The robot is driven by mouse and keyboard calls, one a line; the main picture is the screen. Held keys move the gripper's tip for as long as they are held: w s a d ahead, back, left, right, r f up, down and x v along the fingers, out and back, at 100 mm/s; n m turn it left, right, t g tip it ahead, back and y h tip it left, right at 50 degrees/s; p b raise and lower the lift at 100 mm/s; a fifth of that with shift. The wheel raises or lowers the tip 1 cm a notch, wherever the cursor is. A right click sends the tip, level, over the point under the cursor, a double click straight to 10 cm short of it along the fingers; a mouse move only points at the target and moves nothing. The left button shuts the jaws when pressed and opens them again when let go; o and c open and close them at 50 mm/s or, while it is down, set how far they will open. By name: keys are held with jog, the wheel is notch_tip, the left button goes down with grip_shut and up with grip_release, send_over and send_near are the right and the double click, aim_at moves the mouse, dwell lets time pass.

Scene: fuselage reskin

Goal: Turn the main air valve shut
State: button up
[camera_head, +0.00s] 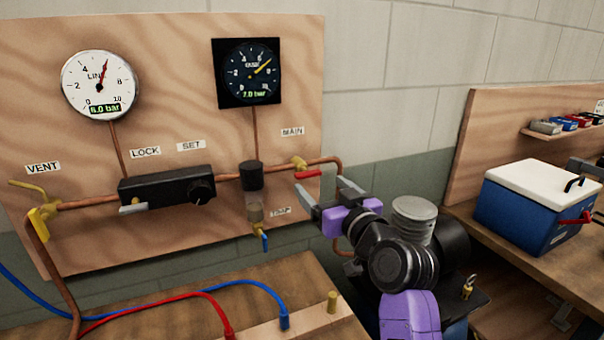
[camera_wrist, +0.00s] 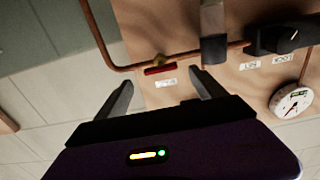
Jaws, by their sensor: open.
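The main air valve (camera_head: 299,163) is a brass body on the copper pipe under the MAIN label. Its red lever (camera_head: 308,174) lies roughly along the pipe and points right in the head view. In the wrist view the red lever (camera_wrist: 160,70) shows ahead of the fingers, with the brass body (camera_wrist: 158,60) beside it. My gripper (camera_head: 327,197) is open, just below and right of the lever in the head view. In the wrist view its two fingers (camera_wrist: 163,88) are spread with nothing between them, apart from the lever.
A filter with a clear bowl (camera_head: 255,211) hangs left of the valve. A black regulator (camera_head: 167,186) and the VENT valve (camera_head: 40,222) are further left. The copper pipe (camera_head: 338,170) bends down right of the valve. A blue cool box (camera_head: 535,215) stands on the right bench.

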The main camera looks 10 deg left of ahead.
aim_at(310, 176)
jog(key=shift+p+x, duration=0.55)
jog(key=shift+x, duration=3.2)
jog(key=c, duration=1.4)
jog(key=shift+o, duration=0.2)
jog(key=shift+s, duration=0.1)
